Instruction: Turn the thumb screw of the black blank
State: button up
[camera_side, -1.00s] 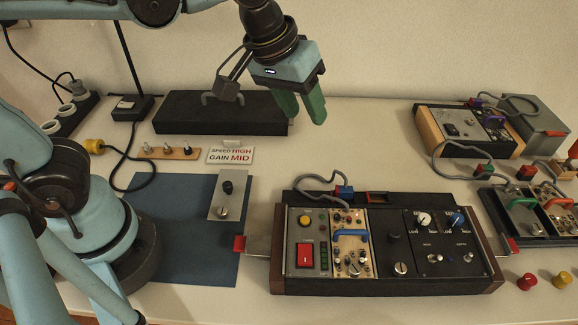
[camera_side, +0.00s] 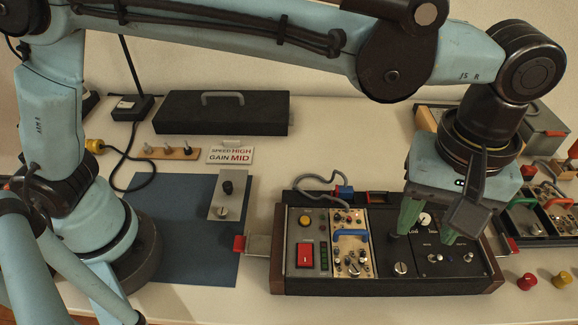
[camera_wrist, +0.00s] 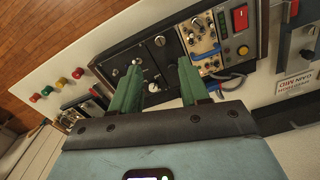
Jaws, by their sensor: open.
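The black blank (camera_side: 383,262) is a narrow dark panel in the rack, right of the gold-faced module. Its silver slotted thumb screw (camera_side: 401,268) sits near the panel's front edge. In the wrist view the thumb screw (camera_wrist: 160,41) shows beyond the fingertips. My gripper (camera_side: 424,238) is open and empty above the rack's right half. Its green fingers are apart, the left one near the blank and behind the screw in the side view. Both fingers also show in the wrist view (camera_wrist: 158,65). I cannot tell their exact height above the panels. The blank's upper part is partly hidden.
Beside the blank are a gold module (camera_side: 352,262) with a blue handle and a black knob panel (camera_side: 462,268). A grey plate (camera_side: 228,184) lies on the blue mat (camera_side: 180,250). Red and yellow caps (camera_side: 526,282) stand at the right. A cable arches behind the rack.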

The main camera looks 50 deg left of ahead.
aim_at(401, 268)
notch_tip(401, 268, down, 11)
jog(key=shift+r, duration=0.15)
jog(key=shift+c, duration=0.3)
grip_shut()
